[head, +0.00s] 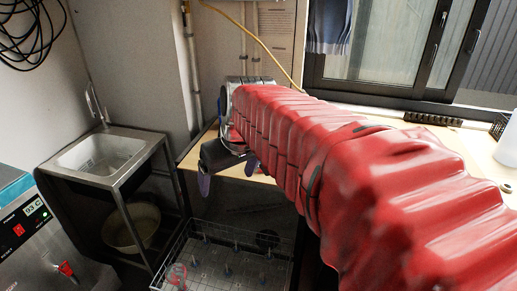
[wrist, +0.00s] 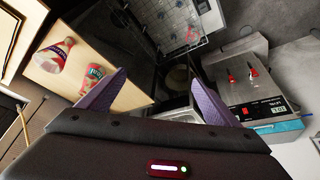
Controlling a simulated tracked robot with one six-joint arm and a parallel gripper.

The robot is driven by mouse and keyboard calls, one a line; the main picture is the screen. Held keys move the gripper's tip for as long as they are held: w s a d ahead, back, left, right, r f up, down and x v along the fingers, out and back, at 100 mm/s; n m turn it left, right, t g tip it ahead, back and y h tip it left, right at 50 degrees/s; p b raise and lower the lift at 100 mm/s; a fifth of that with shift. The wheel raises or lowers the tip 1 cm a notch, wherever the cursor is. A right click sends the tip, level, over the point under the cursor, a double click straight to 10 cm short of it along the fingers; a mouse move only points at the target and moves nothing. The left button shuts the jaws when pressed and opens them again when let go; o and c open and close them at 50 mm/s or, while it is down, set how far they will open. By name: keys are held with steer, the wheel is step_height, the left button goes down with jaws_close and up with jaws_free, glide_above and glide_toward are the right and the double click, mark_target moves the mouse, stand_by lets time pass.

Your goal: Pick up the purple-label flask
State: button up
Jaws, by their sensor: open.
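In the wrist view, a conical flask (wrist: 54,56) with a pale body and a reddish neck area lies or stands near the left end of the wooden table. A second vessel with a green label (wrist: 95,72) is beside it, close to my left finger. I cannot tell for sure which label is purple. My gripper (wrist: 158,76) is open and empty, its two purple fingers spread apart. In the head view my gripper (head: 228,177) hangs at the table's left edge, partly hidden behind my red-sleeved arm, which also hides the flasks.
A wire rack (head: 222,270) stands low in front, with a reddish glass item (head: 177,274) in it. A metal sink (head: 100,153) is at left. A device with a display (head: 28,222) is at lower left. The wooden table (head: 470,153) runs along the window.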

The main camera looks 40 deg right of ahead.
steer(key=w+d, duration=0.4)
steer(key=d, duration=0.4)
steer(key=w+d, duration=0.3)
steer(key=d, duration=0.4)
steer(key=shift+m, duration=0.4)
steer(key=d+f, duration=0.1)
steer(key=d, duration=0.5)
steer(key=w+d+f, duration=0.1)
steer(key=d+f, duration=0.1)
steer(key=d, duration=0.5)
steer(key=d+f, duration=0.2)
steer(key=d, duration=0.4)
steer(key=shift+w+d, duration=0.15)
steer(key=shift+w, duration=0.05)
steer(key=shift+f, duration=0.1)
steer(key=x, duration=0.8)
steer(key=shift+f, duration=0.2)
steer(key=shift+x, duration=2.6)
steer(key=shift+s, duration=0.1)
steer(key=shift+c, duration=0.7)
